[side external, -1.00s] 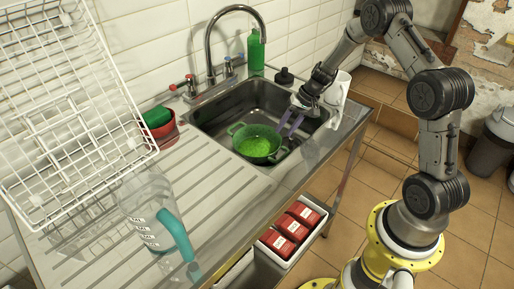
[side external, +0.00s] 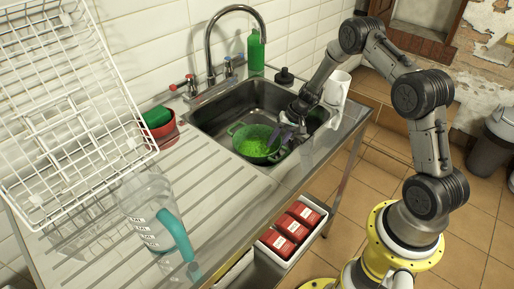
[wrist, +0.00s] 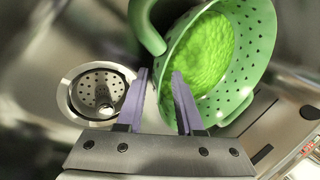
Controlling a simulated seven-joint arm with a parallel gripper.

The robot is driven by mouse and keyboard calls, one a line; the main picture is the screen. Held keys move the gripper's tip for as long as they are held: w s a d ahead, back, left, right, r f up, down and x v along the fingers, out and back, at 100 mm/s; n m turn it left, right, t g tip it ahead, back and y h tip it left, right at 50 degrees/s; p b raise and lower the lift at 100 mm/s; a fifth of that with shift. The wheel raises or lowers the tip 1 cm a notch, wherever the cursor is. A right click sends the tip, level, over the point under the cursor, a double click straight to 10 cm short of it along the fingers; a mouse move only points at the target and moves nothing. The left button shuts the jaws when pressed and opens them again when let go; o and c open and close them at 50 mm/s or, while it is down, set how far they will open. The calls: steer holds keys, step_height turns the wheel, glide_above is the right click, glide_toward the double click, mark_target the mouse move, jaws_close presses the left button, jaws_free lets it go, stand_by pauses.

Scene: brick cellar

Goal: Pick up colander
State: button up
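The green colander (side external: 243,146) sits in the sink basin, with small holes in its wall and a bright green inside. In the wrist view the colander (wrist: 252,62) fills the upper right, with a loop handle (wrist: 145,28) at its left. My gripper (side external: 279,138) is down in the basin at the colander's right side. In the wrist view my gripper (wrist: 160,73) has two purple fingers with a gap between them. The colander's wall edge shows in line with that gap; I cannot tell whether a finger touches it.
The sink drain (wrist: 98,92) lies left of the fingers in the wrist view. The tap (side external: 209,60) arches over the sink's back. A green bottle (side external: 256,50) and a white mug (side external: 338,86) stand by the sink. A dish rack (side external: 65,110) is at left.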

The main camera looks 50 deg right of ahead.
jaws_close()
steer(key=shift+r, duration=0.1)
stand_by(1.1)
